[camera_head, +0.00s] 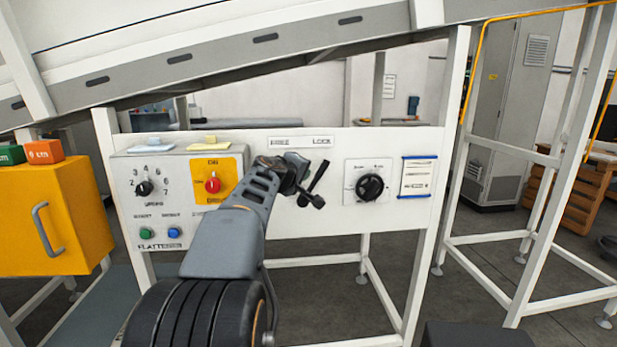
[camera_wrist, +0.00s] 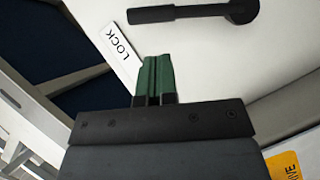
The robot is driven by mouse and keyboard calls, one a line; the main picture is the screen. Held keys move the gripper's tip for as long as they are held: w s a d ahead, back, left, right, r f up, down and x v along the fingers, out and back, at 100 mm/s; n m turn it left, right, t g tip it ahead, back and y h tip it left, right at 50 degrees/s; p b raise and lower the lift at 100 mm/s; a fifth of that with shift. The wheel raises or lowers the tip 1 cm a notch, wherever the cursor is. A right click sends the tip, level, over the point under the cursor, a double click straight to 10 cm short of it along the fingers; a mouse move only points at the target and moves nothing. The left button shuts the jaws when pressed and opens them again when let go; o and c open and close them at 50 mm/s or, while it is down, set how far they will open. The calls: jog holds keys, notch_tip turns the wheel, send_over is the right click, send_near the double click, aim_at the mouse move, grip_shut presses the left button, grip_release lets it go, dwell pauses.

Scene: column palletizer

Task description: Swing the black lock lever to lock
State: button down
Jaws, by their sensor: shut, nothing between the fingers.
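The black lock lever (camera_head: 319,175) is on the white panel below the LOCK label (camera_head: 321,142). Its handle slants up and to the right from its pivot, towards the label. My gripper (camera_head: 318,202) is in front of the panel and overlaps part of the lever in the head view. Its green fingers (camera_wrist: 156,78) are together and empty. The wrist view shows them apart from the lever; their depth is unclear.
Left of the lever are a yellow plate with a red knob (camera_head: 212,185) and a grey control box (camera_head: 150,205). Right of it are a black dial (camera_head: 370,187) and a blue-edged card (camera_head: 417,177). A conveyor (camera_head: 210,55) slopes above. The panel's lower right is clear.

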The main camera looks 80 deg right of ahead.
jog(key=shift+v, duration=1.4)
notch_tip(320, 180, down, 7)
jog(key=a+m+y, duration=0.2)
jog(key=y, duration=0.1)
jog(key=w+a+f+n+t+y+p, duration=0.1)
jog(key=w+a+f+t+y+p, duration=0.25)
jog(key=w+a, duration=0.7)
jog(key=w+a+f+n+t+y+p, duration=0.1)
jog(key=w+a+f+t+y+p, duration=0.15)
jog(key=w+a+f, duration=0.7)
jog(key=a+r+n+y+p, duration=0.3)
jog(key=a+p, duration=0.1)
jog(key=a, duration=1.1)
jog(key=a+r+n+t+y+p, duration=0.1)
jog(key=a+r+n+y+p, duration=0.2)
jog(key=a, duration=1.2)
jog(key=shift+a+r+n+p, duration=0.25)
jog(key=shift+r+n+p, duration=0.25)
jog(key=shift+r+p, duration=0.2)
jog(key=shift+d, duration=0.1)
